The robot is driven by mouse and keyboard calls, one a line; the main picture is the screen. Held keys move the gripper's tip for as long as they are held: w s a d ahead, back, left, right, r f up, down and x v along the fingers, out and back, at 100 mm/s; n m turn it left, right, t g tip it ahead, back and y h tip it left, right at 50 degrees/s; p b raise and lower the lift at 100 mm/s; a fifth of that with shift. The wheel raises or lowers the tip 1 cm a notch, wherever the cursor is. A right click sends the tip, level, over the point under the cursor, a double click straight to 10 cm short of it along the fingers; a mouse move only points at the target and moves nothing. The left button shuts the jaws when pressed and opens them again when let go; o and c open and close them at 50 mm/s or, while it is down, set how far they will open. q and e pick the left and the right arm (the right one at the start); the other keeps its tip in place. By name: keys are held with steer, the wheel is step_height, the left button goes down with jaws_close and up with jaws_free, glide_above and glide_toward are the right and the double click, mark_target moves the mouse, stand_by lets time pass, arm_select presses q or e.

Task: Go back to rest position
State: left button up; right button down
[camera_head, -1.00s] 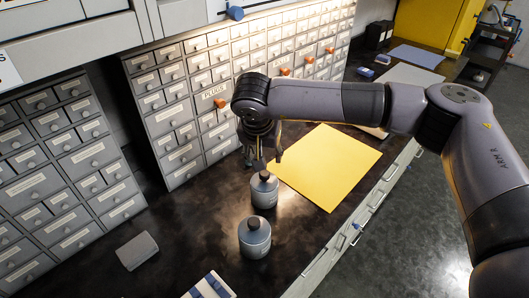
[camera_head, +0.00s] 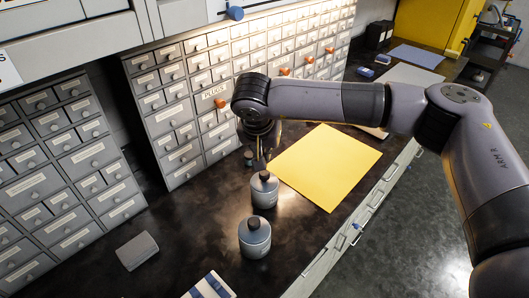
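My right arm reaches in from the right, and its gripper (camera_head: 262,158) points down just above and behind a grey bottle (camera_head: 264,191) with a dark cap. The fingers look narrow and dark here, and I cannot tell whether they are open or shut. I see nothing clearly held. A second grey bottle (camera_head: 254,238) stands upright nearer to me on the dark counter (camera_head: 185,235). A small dark thing (camera_head: 248,158) shows just left of the fingers, partly hidden. My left gripper is not in view.
A yellow sheet (camera_head: 328,165) lies right of the bottles. Labelled drawer cabinets (camera_head: 180,110) line the back and left (camera_head: 55,180). A small grey box (camera_head: 137,250) lies at front left, and a blue-and-white item (camera_head: 209,287) at the front edge. Open counter lies between them.

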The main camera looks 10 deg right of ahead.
mark_target(264, 173)
steer(key=shift+f, duration=0.2)
stand_by(0.7)
steer(key=shift+f+b, duration=1.65)
step_height(264, 173, up, 7)
steer(key=p, duration=0.3)
stand_by(0.7)
stand_by(0.4)
